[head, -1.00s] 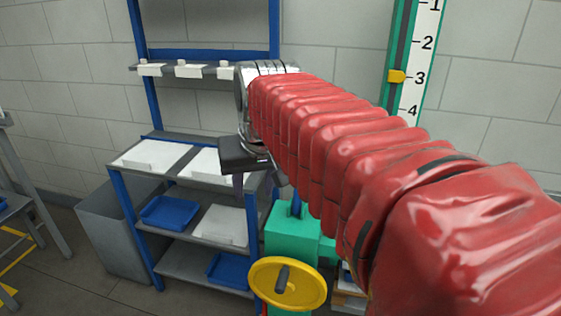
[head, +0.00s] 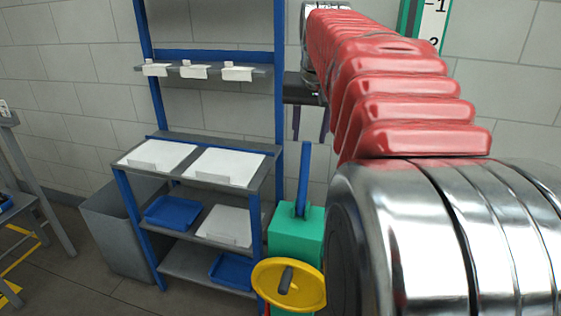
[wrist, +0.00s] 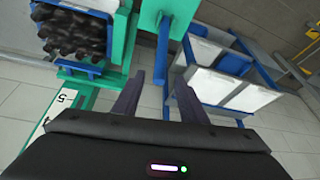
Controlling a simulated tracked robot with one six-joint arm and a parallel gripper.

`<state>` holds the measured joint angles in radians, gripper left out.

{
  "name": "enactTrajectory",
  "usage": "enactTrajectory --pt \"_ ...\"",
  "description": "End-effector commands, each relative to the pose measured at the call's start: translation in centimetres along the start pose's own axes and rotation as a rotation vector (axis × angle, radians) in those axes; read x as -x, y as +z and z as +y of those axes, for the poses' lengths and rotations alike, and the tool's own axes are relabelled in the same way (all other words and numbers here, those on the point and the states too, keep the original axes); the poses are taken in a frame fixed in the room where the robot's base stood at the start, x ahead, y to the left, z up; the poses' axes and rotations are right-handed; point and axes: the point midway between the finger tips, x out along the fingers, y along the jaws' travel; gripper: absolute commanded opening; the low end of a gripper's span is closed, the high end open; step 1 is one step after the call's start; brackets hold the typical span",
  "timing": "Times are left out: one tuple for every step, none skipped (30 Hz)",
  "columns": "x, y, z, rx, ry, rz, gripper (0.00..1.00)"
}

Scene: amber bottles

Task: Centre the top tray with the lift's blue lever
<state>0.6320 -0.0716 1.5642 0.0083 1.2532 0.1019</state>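The blue lever (head: 303,180) stands upright from a green housing (head: 295,240) on the lift in the head view. In the wrist view the lever (wrist: 162,65) appears in the gap between my fingers; whether they are level with it in depth I cannot tell. My gripper (head: 310,122) is open, fingers downward, apparently above the lever top. Its two fingers also show apart and empty in the wrist view (wrist: 160,98). A blue tray (wrist: 80,66) filled with dark bottles (wrist: 75,36) sits on the green lift frame at upper left there. My arm hides the tray in the head view.
A yellow handwheel (head: 300,291) is below the lever housing. A blue-framed shelf rack (head: 270,165) with white sheets and blue trays stands left of the lift. A numbered scale (head: 433,18) rises behind my arm. A grey bin (head: 112,235) is beside the rack.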

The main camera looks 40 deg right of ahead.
Motion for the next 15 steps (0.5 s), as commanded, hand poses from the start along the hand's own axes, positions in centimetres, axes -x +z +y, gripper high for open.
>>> enactTrajectory --pt "-0.2 0.0 0.0 0.000 0.000 -0.001 0.39" --pt "-0.4 0.0 0.0 0.001 0.000 -0.002 0.39" --pt "-0.7 0.0 0.0 0.001 0.000 -0.002 0.39" --pt "-1.0 0.1 0.0 0.001 0.000 -0.003 0.39" --pt "-1.3 0.1 0.0 0.001 0.000 -0.003 0.39" --pt "-1.8 0.1 0.0 0.001 0.000 -0.003 0.39" --pt "-2.1 0.1 0.0 0.001 0.000 -0.004 0.39" --pt "-2.5 0.1 0.0 0.001 0.000 -0.004 0.39" --pt "-3.1 0.1 -0.1 0.001 0.000 -0.003 0.39" --pt "-3.6 0.1 -0.1 0.001 0.000 -0.004 0.39" --pt "-4.0 0.1 -0.1 0.001 0.000 -0.004 0.39" --pt "-4.7 0.1 -0.1 0.001 0.000 -0.003 0.39" --pt "-5.1 0.1 -0.1 0.002 0.000 -0.004 0.39" --pt "-5.6 0.1 -0.1 0.002 0.000 -0.004 0.39" --pt "-6.2 0.1 -0.1 0.002 0.000 -0.004 0.39"
